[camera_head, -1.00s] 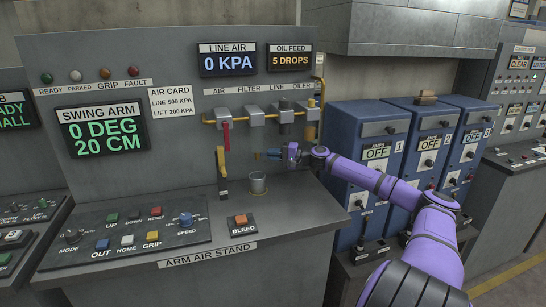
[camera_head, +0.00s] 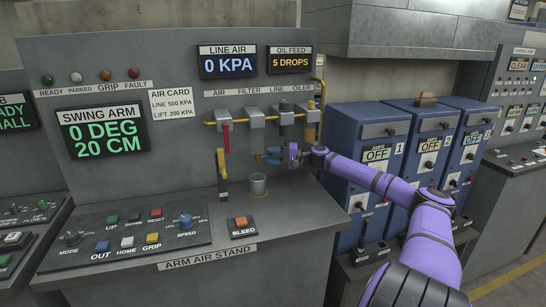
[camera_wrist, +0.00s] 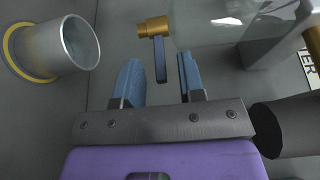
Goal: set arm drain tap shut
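The drain tap is a small brass fitting (camera_wrist: 154,27) with a flat blue-grey lever (camera_wrist: 160,60), below a clear bowl (camera_wrist: 205,25) in the wrist view. The lever hangs downward in that picture, its lower end between my two blue fingertips. My gripper (camera_wrist: 159,66) is open, with gaps visible on both sides of the lever; I cannot tell whether either finger touches it. In the head view the tap (camera_head: 258,157) is tiny, just left of my gripper (camera_head: 272,155), and its lever is hard to make out.
A metal cup (camera_head: 257,186) stands on the bench below the tap. A yellow upright handle (camera_head: 221,163) and a red lever (camera_head: 226,137) are to the left. The air line (camera_head: 240,119) runs above.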

